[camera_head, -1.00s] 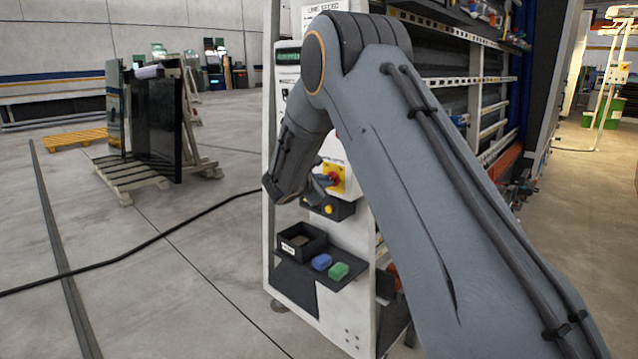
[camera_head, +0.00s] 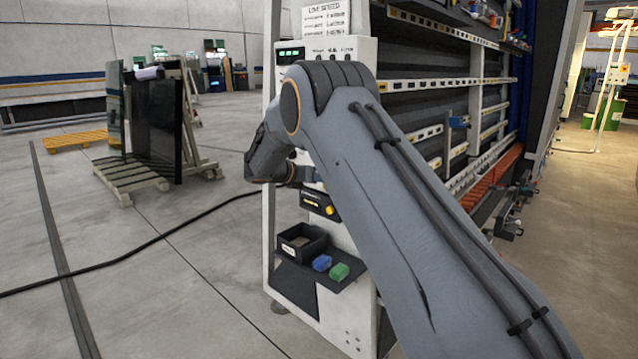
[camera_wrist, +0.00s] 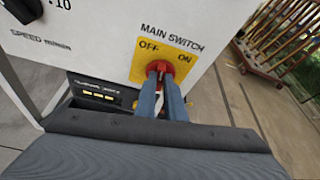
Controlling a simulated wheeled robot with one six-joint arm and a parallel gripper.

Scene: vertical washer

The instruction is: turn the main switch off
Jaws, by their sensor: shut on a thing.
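The main switch is a red rotary knob (camera_wrist: 158,66) on a yellow plate (camera_wrist: 188,61) marked OFF at left and ON at right, seen in the wrist view. My gripper (camera_wrist: 163,75) is shut on the red knob, its two blue-grey fingers at its sides. The fingers hide part of the knob, and I cannot tell which way it points. In the head view my gripper (camera_head: 308,174) is at the front of the white control cabinet (camera_head: 353,48). My arm hides the switch there.
Below the switch is a dark box with a yellow button (camera_head: 331,210). Lower, a shelf holds a black open bin (camera_head: 302,241), a blue block (camera_head: 322,262) and a green block (camera_head: 339,271). A black cable (camera_head: 160,237) lies on the floor at left.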

